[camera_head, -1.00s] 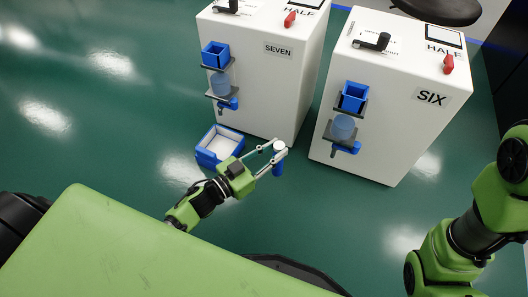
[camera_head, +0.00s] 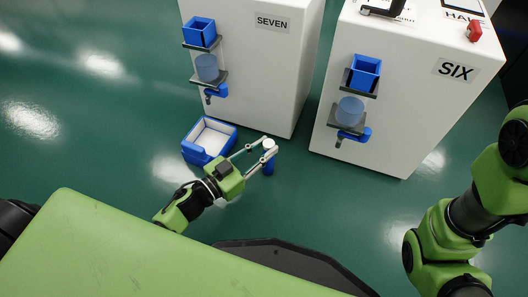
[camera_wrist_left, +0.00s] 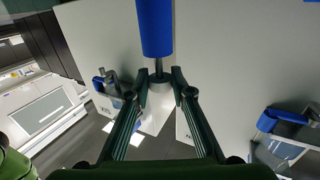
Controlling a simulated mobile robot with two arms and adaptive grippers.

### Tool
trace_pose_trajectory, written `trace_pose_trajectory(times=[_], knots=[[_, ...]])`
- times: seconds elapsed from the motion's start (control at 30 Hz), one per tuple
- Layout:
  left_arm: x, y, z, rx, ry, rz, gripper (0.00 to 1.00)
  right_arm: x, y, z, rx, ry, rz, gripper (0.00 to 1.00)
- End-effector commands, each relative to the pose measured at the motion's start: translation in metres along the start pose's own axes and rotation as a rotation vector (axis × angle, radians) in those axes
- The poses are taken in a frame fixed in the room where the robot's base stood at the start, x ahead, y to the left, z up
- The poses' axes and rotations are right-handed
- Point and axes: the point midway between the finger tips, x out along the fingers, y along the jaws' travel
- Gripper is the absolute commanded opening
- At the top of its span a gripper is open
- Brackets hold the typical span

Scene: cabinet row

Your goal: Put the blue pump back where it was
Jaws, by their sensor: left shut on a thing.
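My left gripper (camera_head: 268,152) is shut on the blue pump (camera_head: 268,166), a small blue cylinder with a white round top. It holds the pump in front of the gap between two white cabinets. The left wrist view shows the pump's blue body (camera_wrist_left: 155,25) and a thin grey neck between my left gripper's fingertips (camera_wrist_left: 159,85). White cabinet SEVEN (camera_head: 262,70) stands left and white cabinet SIX (camera_head: 405,105) right. Each front carries a blue square holder, a bluish clear vessel and a blue part below. My right gripper is out of view.
An open blue tray with a white inside (camera_head: 210,137) lies on the green floor by cabinet SEVEN, left of my left gripper. A narrow gap separates the cabinets. Open floor lies left of SEVEN.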

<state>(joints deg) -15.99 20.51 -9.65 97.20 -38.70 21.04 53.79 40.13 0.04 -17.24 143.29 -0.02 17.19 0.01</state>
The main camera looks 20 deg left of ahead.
Motion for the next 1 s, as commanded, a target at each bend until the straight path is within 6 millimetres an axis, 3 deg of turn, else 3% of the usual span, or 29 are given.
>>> trace_pose_trajectory(times=[0.37,0.4,0.47,0.83,1.0], knots=[[0.0,0.001,0.003,0.0,0.001,0.0,0.0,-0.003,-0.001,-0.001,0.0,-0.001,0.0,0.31],[-0.001,0.0,0.004,0.0,-0.001,-0.001,0.24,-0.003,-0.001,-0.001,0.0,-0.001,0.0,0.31],[-0.001,0.001,0.004,0.0,0.0,0.0,0.39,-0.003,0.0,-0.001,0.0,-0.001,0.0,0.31],[-0.001,0.001,0.001,0.0,0.0,0.0,0.39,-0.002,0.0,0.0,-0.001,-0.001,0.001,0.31],[-0.021,0.001,0.0,-0.003,-0.006,-0.001,0.39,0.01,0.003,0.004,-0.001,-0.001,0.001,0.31]])
